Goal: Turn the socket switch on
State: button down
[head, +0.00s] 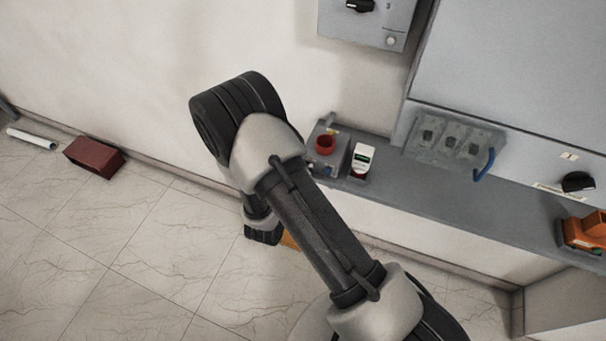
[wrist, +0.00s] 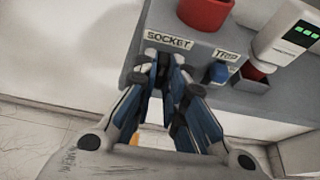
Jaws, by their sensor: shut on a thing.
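A grey box (wrist: 150,16) carries a SOCKET label (wrist: 168,40) and a TRIP label (wrist: 227,55) on its front. My gripper (wrist: 169,68) is right below the SOCKET label, its fingertips closed together against the box front. It is shut on the socket switch, which the fingers mostly hide, so its position cannot be read. A blue switch (wrist: 217,72) sits below the TRIP label, just right of my fingers. In the head view the box (head: 313,137) stands on a grey ledge, partly behind my arm, and my gripper is hidden.
A red round part (wrist: 205,12) is on top of the box. A white device with a green display (wrist: 290,35) stands to its right. Farther right on the ledge (head: 430,210) are a panel with a blue handle (head: 484,165) and an orange device (head: 585,232).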

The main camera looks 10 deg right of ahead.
dwell(0.5)
jog(key=c, duration=1.9)
grip_release()
jog(key=v, duration=1.2)
jog(key=shift+f, duration=0.1)
